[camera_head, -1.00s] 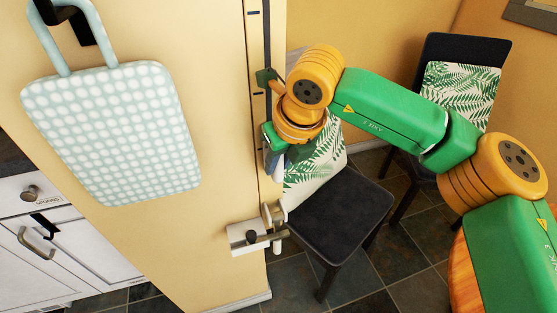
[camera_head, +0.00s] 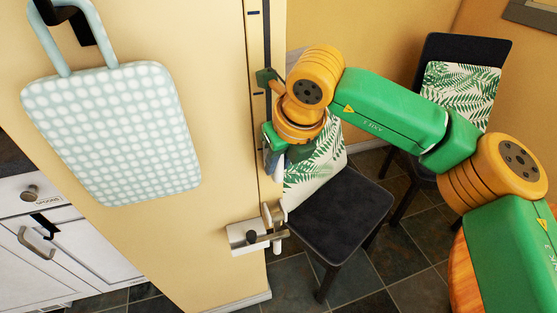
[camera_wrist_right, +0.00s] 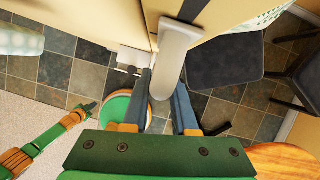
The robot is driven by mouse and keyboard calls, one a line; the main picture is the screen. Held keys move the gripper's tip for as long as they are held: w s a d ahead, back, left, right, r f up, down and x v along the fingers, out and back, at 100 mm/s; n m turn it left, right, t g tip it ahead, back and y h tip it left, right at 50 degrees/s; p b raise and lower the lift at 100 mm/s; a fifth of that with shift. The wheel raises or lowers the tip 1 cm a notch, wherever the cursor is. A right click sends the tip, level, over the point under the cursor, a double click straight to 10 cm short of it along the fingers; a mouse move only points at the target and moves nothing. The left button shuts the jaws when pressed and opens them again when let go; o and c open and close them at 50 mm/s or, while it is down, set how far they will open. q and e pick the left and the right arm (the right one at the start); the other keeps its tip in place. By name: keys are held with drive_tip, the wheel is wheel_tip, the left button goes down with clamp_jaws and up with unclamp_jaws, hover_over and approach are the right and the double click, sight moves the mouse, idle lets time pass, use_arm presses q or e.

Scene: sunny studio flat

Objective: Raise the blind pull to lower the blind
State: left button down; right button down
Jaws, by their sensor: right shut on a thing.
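The blind pull (camera_wrist_right: 176,55) is a pale grey, rounded piece on a dark strip along the wall edge. The dark strip also shows in the head view (camera_head: 266,40). My right gripper (camera_wrist_right: 166,85) is shut on the pull, with one dark finger on each side of it in the right wrist view. In the head view my right gripper (camera_head: 272,163) is at the wall edge, partly hidden by its own orange wrist. A thin green and orange arm of mine shows at the left of the wrist view; its gripper end (camera_wrist_right: 90,108) is too small to read.
A white fixture (camera_head: 252,237) with a dark knob sticks out of the wall below my right gripper. A dark chair (camera_head: 340,210) with a leaf cushion (camera_head: 316,170) stands close behind the gripper; another chair (camera_head: 465,55) stands farther back.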

wheel_tip(320, 180, up, 25)
drive_tip(key=p, duration=1.8)
drive_tip(key=shift+w+f, duration=0.1)
drive_tip(key=shift+f, duration=0.1)
drive_tip(key=c, duration=1.1)
unclamp_jaws()
drive_tip(key=o, duration=0.4)
drive_tip(key=v, duration=0.7)
